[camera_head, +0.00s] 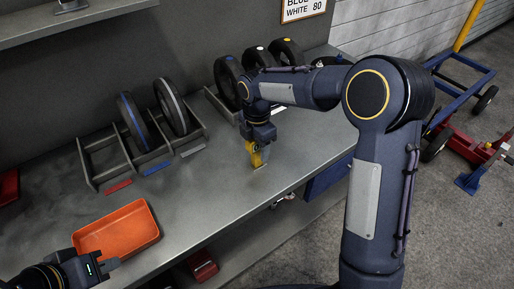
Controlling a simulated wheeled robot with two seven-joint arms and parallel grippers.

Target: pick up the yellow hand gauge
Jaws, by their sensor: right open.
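The yellow hand gauge (254,154) is on the grey bench near its front edge, right of the middle of the bench. My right gripper (260,152) points down at the gauge, and its fingers are around or right beside it, open. The gripper partly hides the gauge, and I cannot tell whether the fingers touch it. My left gripper (108,266) is low at the left, near the bench's front and the orange tray, away from the gauge. Its fingers are too small and dark to tell open from shut.
An orange tray (117,232) lies on the bench (210,190) at the left. A rack (100,160) holds two wheels, with red, blue and grey strips before it. More wheels (228,80) stand behind my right gripper. A shelf (75,20) overhangs the back left. The bench between tray and gauge is clear.

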